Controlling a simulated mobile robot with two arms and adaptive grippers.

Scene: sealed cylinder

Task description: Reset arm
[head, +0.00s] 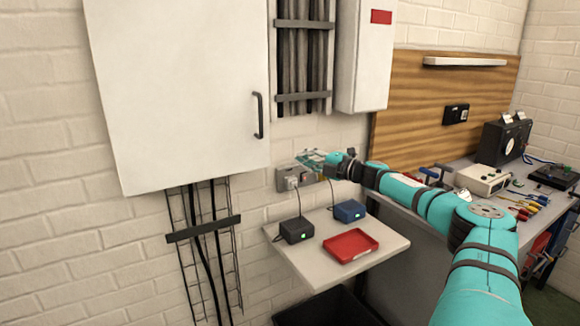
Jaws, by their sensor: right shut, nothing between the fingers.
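My right arm reaches in from the lower right. My right gripper (310,160) is at its far end, shut, close in front of or above the wall socket (290,180) over the small shelf. I cannot tell whether it touches the socket. The gripper and wrist hide the right part of the socket. A light plug sits in the socket's left part, and a cable runs down from it to a black box (297,231) with a green light. A second cable runs down to a blue box (349,211). My left gripper is not in view.
The small shelf (300,266) holds both boxes and a red tray (351,245), which looks empty. A white cabinet (180,90) hangs at the left. A workbench with tools and instruments (485,180) stands at the right. A dark bin (325,308) is below the shelf.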

